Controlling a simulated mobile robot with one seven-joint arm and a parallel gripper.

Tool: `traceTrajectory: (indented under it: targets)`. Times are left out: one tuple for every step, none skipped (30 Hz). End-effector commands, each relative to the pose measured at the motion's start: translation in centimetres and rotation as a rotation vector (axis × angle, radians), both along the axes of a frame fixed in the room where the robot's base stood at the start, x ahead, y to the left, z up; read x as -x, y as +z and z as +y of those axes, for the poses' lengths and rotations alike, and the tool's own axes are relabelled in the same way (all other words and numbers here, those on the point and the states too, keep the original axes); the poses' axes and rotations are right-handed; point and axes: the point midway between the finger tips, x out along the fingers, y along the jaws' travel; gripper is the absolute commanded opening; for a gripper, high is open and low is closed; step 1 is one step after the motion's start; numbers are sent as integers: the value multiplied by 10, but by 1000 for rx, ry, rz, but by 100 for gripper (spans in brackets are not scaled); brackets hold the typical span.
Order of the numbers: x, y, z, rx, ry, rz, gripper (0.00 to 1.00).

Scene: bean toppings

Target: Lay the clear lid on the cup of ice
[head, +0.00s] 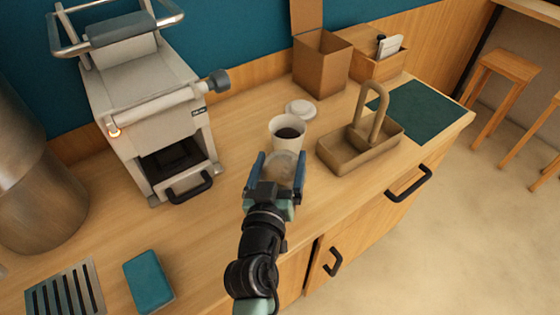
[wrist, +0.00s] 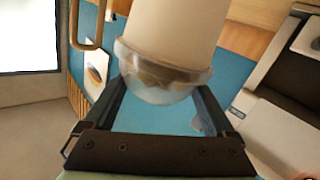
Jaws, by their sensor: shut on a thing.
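The clear lid (head: 287,163) shows as a see-through round piece between the fingers of my gripper (head: 281,163). My gripper is shut on it. In the wrist view the lid is a see-through dome (wrist: 160,82) between the fingers, overlapping the end of a pale cup (wrist: 180,25). I cannot tell whether the lid touches that cup. In the head view, a white cup with dark contents (head: 288,133) stands upright and open just beyond my gripper. Ice cannot be made out clearly. My gripper hides what lies directly below the lid.
A tan carrier with a tall handle (head: 345,160) stands close on the right. A grey machine (head: 150,105) is at left. A teal block (head: 149,281) lies front left. The counter left of my gripper is clear.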

Motion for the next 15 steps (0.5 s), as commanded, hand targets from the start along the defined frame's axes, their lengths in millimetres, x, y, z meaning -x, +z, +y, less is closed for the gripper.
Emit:
traceTrajectory:
  targets:
    - [0,-1,0,0,0,-1,31]
    - [0,-1,0,0,0,-1,31]
    - [0,-1,0,-1,0,-1,31]
    - [0,-1,0,-1,0,-1,31]
    - [0,-1,0,-1,0,-1,31]
    - [0,-1,0,-1,0,-1,31]
    - [0,-1,0,-1,0,-1,31]
    - [0,0,0,-1,0,-1,31]
    - [0,0,0,-1,0,-1,31]
    - [0,0,0,0,0,-1,31]
    - [0,0,0,0,0,-1,91]
    - [0,0,0,0,0,-1,99]
    - [0,0,0,-1,0,-1,100]
    - [0,0,0,0,0,-1,100]
    - [0,-1,0,0,0,-1,100]
